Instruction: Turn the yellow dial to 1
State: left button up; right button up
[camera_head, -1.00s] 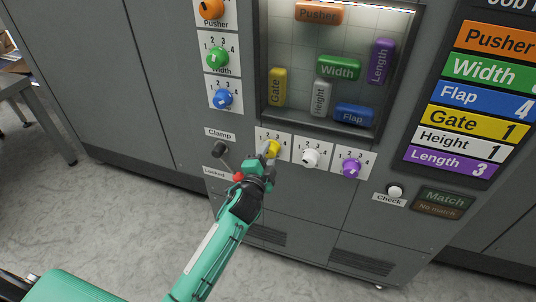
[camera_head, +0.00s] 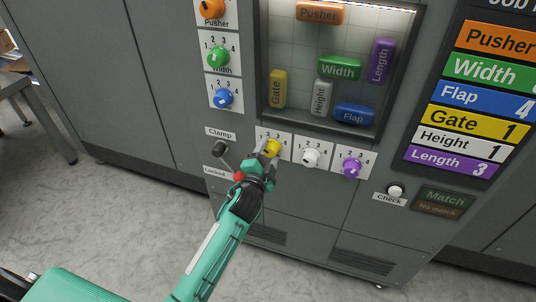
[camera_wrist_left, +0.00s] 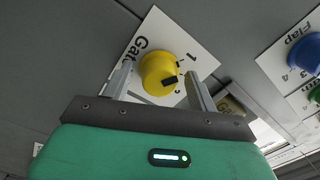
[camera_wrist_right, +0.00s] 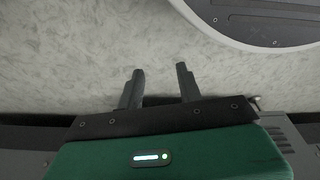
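The yellow dial (camera_head: 273,147) sits on a white plate numbered 1 to 4, below the display window. In the left wrist view the yellow dial (camera_wrist_left: 158,70) has a black pointer mark on its face, and its plate reads "Gate" with a 1 at the upper right. My left gripper (camera_head: 266,154) is at the dial. In the left wrist view its fingers (camera_wrist_left: 159,80) are open, one on each side of the dial with gaps visible. My right gripper (camera_wrist_right: 160,72) is open and empty over the floor, outside the head view.
A white dial (camera_head: 310,157) and a purple dial (camera_head: 352,167) are to the right. The clamp lever (camera_head: 220,149) with a red knob (camera_head: 239,176) is close on the left. A job board (camera_head: 466,95) lists Gate 1. The match panel (camera_head: 443,198) reads "No match".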

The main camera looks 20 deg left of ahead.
pick_arm(q)
jog(key=s, duration=1.3)
jog(key=shift+s+a+f+b, duration=0.15)
jog(key=shift+s+b, duration=0.25)
jog(key=shift+b, duration=0.05)
pick_arm(e)
jog(key=r, duration=0.1)
jog(key=w, duration=0.1)
jog(key=r, duration=0.1)
jog(key=shift+w+a+r, duration=0.2)
jog(key=shift+a+r, duration=0.05)
jog(key=shift+r, duration=0.1)
pick_arm(q)
jog(key=shift+f, duration=0.15)
pick_arm(e)
jog(key=shift+a+f, duration=0.1)
jog(key=shift+f, duration=0.05)
